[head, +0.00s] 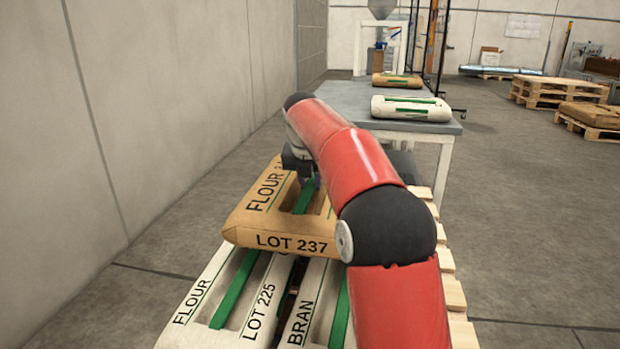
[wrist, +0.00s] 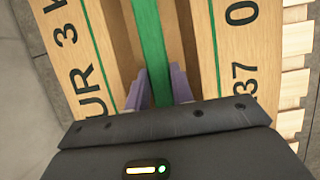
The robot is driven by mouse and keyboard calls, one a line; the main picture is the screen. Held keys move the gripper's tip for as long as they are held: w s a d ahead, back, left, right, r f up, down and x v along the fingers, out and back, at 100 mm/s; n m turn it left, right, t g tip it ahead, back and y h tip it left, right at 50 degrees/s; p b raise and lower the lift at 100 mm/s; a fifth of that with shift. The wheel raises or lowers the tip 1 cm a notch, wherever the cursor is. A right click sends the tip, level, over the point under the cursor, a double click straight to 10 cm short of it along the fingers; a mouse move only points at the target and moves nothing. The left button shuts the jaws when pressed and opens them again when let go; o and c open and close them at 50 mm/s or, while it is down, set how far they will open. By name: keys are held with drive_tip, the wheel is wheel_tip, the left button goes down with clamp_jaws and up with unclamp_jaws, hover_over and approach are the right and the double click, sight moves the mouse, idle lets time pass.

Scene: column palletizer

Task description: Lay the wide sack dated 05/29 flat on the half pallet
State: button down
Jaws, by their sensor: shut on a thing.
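A brown sack (head: 255,225) marked FLOUR and LOT 237 lies level over the near white sacks. It fills much of the wrist view (wrist: 70,50), where only a 0 of its date shows, so I cannot read the date. My gripper (head: 308,182) is above its middle, with purple fingers (wrist: 158,88) shut on the green strap (wrist: 150,40). I cannot tell whether the sack touches the sacks below. The half pallet (head: 455,292) shows as wooden slats along the right side, mostly hidden by sacks and my red arm.
White sacks marked FLOUR, LOT 225 (head: 205,290) and BRAN (head: 318,300) lie at the front. A grey table (head: 350,97) behind holds a white sack (head: 410,108) and a brown sack (head: 397,80). A wall (head: 160,110) runs close on the left. Wooden pallets (head: 555,90) stand far right.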

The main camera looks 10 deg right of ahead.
sight(309, 185)
drive_tip(key=shift+f+b, duration=0.55)
drive_tip(key=shift+f, duration=1.6)
drive_tip(key=c, duration=1.2)
unclamp_jaws()
drive_tip(key=shift+f, duration=0.35)
